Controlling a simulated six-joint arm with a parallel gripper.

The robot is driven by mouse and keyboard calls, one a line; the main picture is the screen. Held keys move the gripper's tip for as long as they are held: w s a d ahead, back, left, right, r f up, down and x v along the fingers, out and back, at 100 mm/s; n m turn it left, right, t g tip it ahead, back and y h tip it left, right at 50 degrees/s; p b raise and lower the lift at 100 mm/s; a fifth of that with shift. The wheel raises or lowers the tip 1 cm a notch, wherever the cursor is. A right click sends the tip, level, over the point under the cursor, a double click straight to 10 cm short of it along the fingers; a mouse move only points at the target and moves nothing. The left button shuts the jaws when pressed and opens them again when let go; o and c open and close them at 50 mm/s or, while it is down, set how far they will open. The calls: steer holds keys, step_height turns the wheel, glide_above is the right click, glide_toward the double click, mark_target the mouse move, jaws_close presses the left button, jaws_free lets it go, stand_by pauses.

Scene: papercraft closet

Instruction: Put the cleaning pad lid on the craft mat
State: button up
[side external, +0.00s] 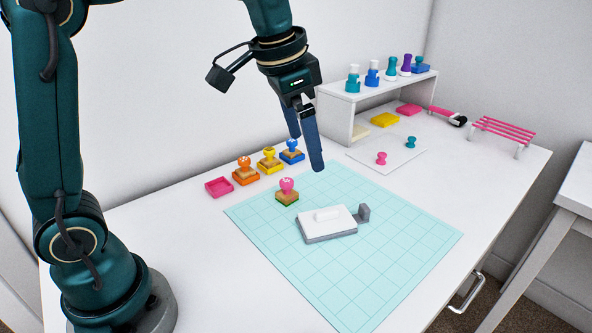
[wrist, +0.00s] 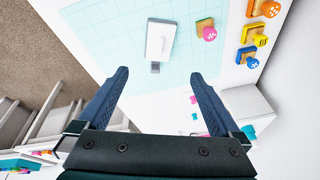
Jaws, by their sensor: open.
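The cleaning pad lid (side external: 327,220) is a white slab with a raised white grip bar. It lies on a grey cleaning pad base (side external: 330,238) with a small grey tab at one end, and both are on the light teal gridded craft mat (side external: 400,244). In the wrist view the lid (wrist: 161,38) is upper middle, beyond my fingertips. My gripper (side external: 304,155) is open and empty, up and behind the pad, above the far part of the table. In the wrist view my gripper (wrist: 158,80) shows both fingers spread apart over the mat.
A pink-handled stamp (side external: 287,192) stands on the mat beside the pad. Several stamps and a pink tray (side external: 218,187) line the mat's left edge. A white shelf (side external: 336,110) with bottles stands behind. The mat's right and front parts are clear.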

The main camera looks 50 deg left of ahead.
steer(key=w+f+g, duration=0.2)
steer(key=w+f, duration=0.3)
steer(key=f, duration=0.1)
steer(key=g, duration=0.1)
glide_above(322, 212)
steer(key=shift+m, duration=0.3)
step_height(322, 212, down, 7)
steer(key=shift+r, duration=0.2)
steer(key=shift+f, duration=2.65)
